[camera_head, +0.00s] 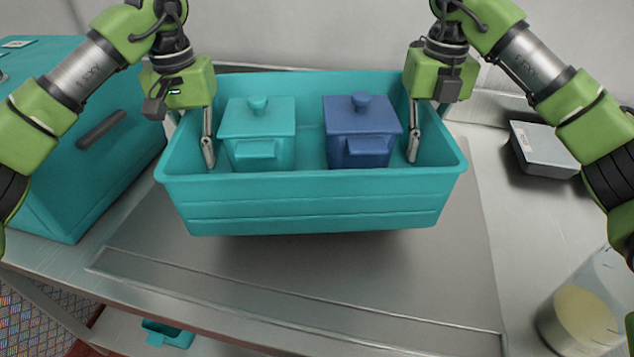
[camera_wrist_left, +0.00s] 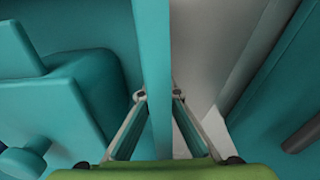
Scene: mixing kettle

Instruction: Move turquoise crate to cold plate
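The turquoise crate (camera_head: 320,205) is in the middle of the head view, roughly level, with a shadow beneath it. It appears raised above the grey flat plate (camera_head: 300,268), probably the cold plate. A turquoise lidded pot (camera_head: 258,122) and a blue lidded pot (camera_head: 362,120) stand inside. My left gripper (camera_head: 208,140) is at the crate's left wall. In the left wrist view its fingers (camera_wrist_left: 158,97) close on both sides of that wall (camera_wrist_left: 151,45). My right gripper (camera_head: 414,135) is at the right wall and appears shut on it; its outer finger is hidden.
A large turquoise box (camera_head: 75,160) with a dark handle stands at the left. A grey device (camera_head: 545,150) lies at the right. A clear container with yellowish contents (camera_head: 580,318) stands at the front right. The plate's front part is bare.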

